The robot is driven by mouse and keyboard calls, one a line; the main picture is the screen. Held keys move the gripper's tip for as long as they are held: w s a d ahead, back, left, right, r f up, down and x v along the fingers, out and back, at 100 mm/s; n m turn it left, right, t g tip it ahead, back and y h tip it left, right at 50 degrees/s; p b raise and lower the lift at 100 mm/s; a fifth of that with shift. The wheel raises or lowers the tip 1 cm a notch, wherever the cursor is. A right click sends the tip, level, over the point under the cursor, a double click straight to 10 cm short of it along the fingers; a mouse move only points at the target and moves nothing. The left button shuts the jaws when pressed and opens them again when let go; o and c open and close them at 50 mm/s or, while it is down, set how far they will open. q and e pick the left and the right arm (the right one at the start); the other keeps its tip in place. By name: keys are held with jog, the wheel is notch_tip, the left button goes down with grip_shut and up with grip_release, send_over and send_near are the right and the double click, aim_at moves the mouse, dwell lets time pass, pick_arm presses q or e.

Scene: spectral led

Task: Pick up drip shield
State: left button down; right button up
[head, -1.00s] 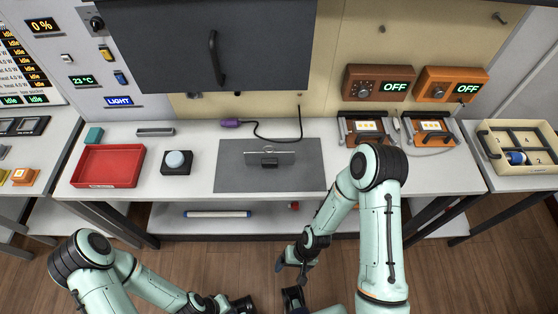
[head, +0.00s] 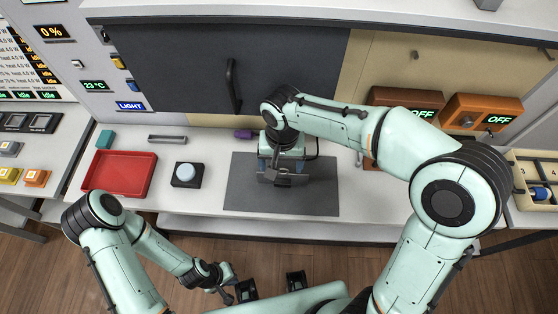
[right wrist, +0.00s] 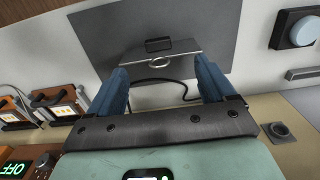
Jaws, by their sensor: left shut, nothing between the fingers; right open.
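The piece I take to be the drip shield is a thin grey plate with a ring and a black handle. It stands on the dark grey mat (head: 235,195), mostly hidden by my right gripper in the head view. In the right wrist view the plate (right wrist: 185,52) lies ahead between the fingertips, with its ring on the near side. My right gripper (head: 283,168) is open above it, its blue fingers (right wrist: 158,68) spread and empty; contact cannot be told. My left gripper (head: 229,287) is shut and empty, low in front of the bench.
A red tray (head: 122,173), a round button box (head: 187,175) and a grey bar (head: 167,139) are left of the mat. Orange boxes (head: 482,115) stand right. A dark panel (head: 180,75) hangs above the back.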

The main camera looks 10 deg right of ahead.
send_over(282, 184)
notch_tip(282, 184, down, 6)
jog(key=shift+a+f+b, duration=0.1)
jog(key=shift+f+b, duration=0.3)
jog(key=shift+f, duration=0.2)
notch_tip(282, 184, down, 5)
pick_arm(q)
jog(key=shift+s+f, duration=0.1)
jog(key=shift+f, duration=0.35)
pick_arm(e)
jog(key=shift+c, duration=0.3)
